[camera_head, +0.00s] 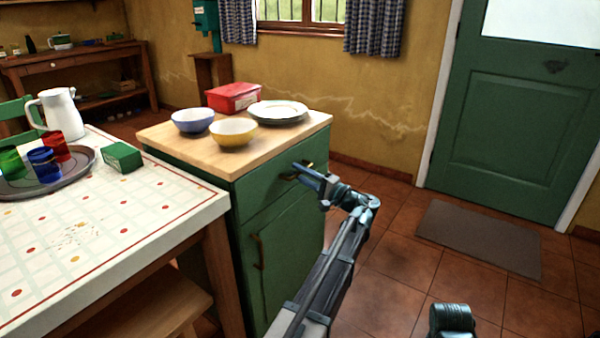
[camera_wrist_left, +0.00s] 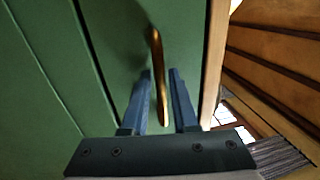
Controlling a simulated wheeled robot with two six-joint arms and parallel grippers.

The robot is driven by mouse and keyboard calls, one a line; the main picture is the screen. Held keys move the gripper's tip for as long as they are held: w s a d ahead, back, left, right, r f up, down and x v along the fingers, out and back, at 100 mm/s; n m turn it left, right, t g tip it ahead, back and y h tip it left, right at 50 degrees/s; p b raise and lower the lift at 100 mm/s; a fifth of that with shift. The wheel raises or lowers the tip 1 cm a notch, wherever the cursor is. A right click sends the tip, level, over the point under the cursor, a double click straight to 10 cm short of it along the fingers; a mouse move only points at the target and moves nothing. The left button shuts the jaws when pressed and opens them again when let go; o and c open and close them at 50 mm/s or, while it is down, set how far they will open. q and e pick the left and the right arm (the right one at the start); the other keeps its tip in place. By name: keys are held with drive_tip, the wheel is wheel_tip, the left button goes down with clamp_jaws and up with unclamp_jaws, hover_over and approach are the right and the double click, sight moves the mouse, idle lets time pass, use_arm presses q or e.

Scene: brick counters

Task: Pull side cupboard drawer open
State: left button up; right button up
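The green side cupboard (camera_head: 240,240) has a wooden top. Its drawer front (camera_head: 262,184) looks flush with the cupboard, above a door with a dark handle (camera_head: 259,252). My left gripper (camera_head: 302,172) is at the drawer front, with its fingers partly hidden. The brass drawer handle (camera_head: 308,164) shows there in part. In the left wrist view the handle (camera_wrist_left: 157,60) runs between the two blue fingers of my left gripper (camera_wrist_left: 160,85). The fingers stand apart on either side of it, with gaps visible. My right gripper is not seen.
A blue bowl (camera_head: 193,120), a yellow bowl (camera_head: 233,132), a plate (camera_head: 278,112) and a red box (camera_head: 233,97) stand on the cupboard. A white table (camera_head: 110,225) is close on the left. Tiled floor (camera_head: 400,265) is free to the right, with a mat (camera_head: 478,238) near the green door.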

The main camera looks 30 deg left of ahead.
use_arm(q)
clamp_jaws()
idle(1.5)
